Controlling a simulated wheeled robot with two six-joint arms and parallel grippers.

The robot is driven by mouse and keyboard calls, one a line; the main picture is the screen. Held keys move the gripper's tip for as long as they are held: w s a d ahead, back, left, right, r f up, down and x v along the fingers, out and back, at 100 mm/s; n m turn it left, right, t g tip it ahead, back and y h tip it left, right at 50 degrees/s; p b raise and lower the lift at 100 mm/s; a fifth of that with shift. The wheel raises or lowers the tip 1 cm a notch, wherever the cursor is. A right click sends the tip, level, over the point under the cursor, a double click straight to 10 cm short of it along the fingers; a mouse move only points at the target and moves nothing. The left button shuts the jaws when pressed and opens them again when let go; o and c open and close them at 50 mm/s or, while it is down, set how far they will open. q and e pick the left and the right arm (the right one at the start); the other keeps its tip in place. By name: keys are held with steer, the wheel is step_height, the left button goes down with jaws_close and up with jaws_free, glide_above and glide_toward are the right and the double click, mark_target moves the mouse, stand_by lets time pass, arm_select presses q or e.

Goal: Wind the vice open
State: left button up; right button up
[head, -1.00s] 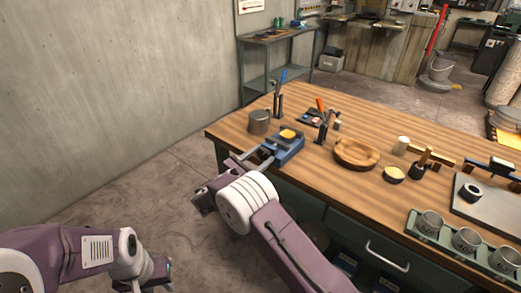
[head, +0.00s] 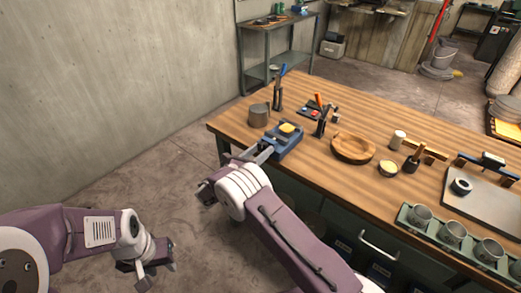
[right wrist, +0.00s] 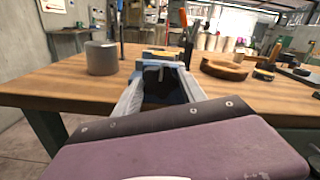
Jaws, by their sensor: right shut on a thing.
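The small blue vice (head: 287,141) stands near the left front corner of the wooden bench, with a yellow block (head: 287,128) on top. My right gripper (head: 265,152) reaches in from the front at the vice's near end. In the right wrist view its two pale fingers (right wrist: 163,82) flank a dark part at the front of the vice. The gripper is shut on the vice handle, which the fingers mostly hide. The jaw gap of the vice cannot be made out. My left gripper (head: 158,277) hangs empty and open over the floor at lower left, away from the bench.
A grey metal cup (head: 258,115) stands just left of the vice. Upright tools (head: 279,92) stand behind it. A wooden bowl (head: 353,149) lies to the right. A green tray (head: 410,226) with several cups lies along the front edge. The bench (head: 385,185) has bare room between.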

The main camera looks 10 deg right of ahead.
steer(key=shift+f, duration=0.15)
steer(key=o, duration=1.4)
steer(key=shift+c, duration=0.2)
steer(key=v, duration=0.9)
steer(key=shift+b, duration=0.35)
